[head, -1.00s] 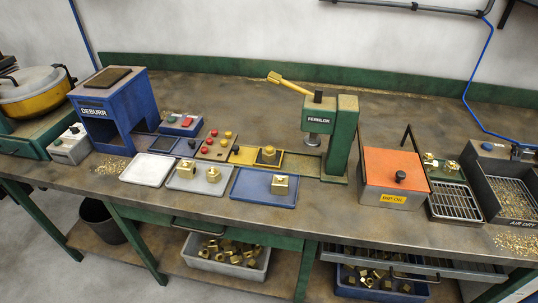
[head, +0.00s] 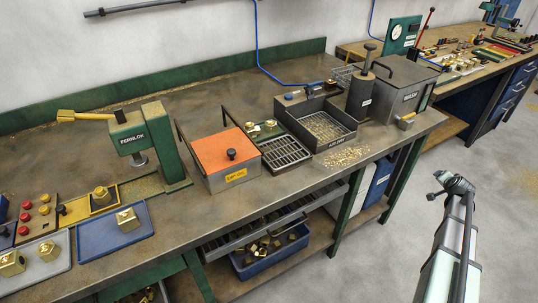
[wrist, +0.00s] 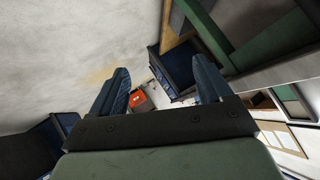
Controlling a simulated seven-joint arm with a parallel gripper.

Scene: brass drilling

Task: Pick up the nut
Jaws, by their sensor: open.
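Several brass pieces show in the head view, and I cannot tell for certain which one is the nut. One brass piece (head: 101,195) sits on the yellow fixture plate, and a blocky one (head: 127,219) stands on the blue tray (head: 92,240). Two more, a block (head: 11,263) and a rounder piece (head: 47,250), are on the grey tray at the far left. Small brass pieces (head: 271,124) sit behind the wire rack. My gripper (wrist: 162,88) is open and empty in the wrist view, its blue fingers wide apart, away from the brass pieces.
The green press (head: 150,150) stands behind the trays. Right of it are the orange-topped box (head: 225,155), wire rack (head: 287,152), air-dry tray (head: 325,130) and a grey tank (head: 405,85). My arm (head: 455,240) is over open floor at the right.

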